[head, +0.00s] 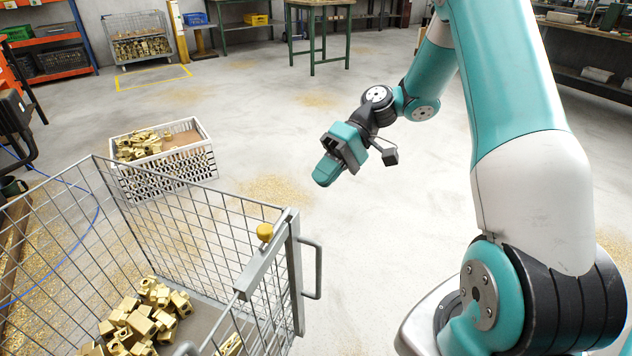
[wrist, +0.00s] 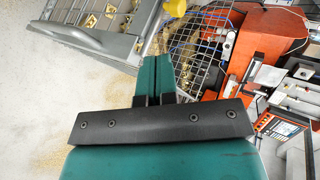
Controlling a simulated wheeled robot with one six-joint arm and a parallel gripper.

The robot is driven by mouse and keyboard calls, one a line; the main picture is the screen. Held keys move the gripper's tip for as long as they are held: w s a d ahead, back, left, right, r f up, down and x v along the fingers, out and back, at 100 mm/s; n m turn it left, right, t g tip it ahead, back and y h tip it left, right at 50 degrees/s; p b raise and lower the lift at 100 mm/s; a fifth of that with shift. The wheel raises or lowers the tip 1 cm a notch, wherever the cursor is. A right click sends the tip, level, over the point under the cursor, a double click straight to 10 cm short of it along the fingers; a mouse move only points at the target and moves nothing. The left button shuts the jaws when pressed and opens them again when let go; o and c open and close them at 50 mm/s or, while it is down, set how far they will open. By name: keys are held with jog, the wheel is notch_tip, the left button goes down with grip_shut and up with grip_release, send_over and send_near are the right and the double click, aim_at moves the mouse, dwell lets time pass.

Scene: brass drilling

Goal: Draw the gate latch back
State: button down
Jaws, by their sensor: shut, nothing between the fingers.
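The gate latch shows as a round yellow knob (head: 265,232) on a grey metal bar (head: 260,266) at the top near corner of the wire mesh cart (head: 297,262). In the wrist view the knob (wrist: 175,8) is at the top edge, just beyond my fingertips. My gripper (head: 323,179) is in the air above and to the right of the knob in the head view, apart from it. Its two teal fingers (wrist: 155,62) lie side by side, shut and empty. How the latch's bolt is seated is too small to tell.
Brass parts (head: 145,318) lie inside the cart. A grey handle (head: 317,268) sticks out from its corner post. A white crate (head: 165,178) of brass parts stands on the floor behind. Brass chips litter the floor. Open floor lies beyond my gripper.

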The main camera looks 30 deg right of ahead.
aim_at(272, 233)
jog(key=x, duration=0.3)
jog(key=b+x, duration=0.1)
jog(key=x, duration=0.3)
jog(key=r+x, duration=0.1)
jog(key=x, duration=0.2)
jog(key=shift+s+a, duration=0.1)
jog(key=shift+a, duration=0.5)
jog(key=shift+s+a+b, duration=0.1)
jog(key=shift+a+b, duration=0.2)
jog(key=shift+a, duration=0.1)
jog(key=shift+s+a, duration=0.65)
jog(key=shift+a, duration=0.25)
jog(key=shift+s+a, duration=0.7)
jog(key=shift+a, duration=0.2)
jog(key=shift+d+p, duration=0.1)
jog(key=shift+p, duration=0.2)
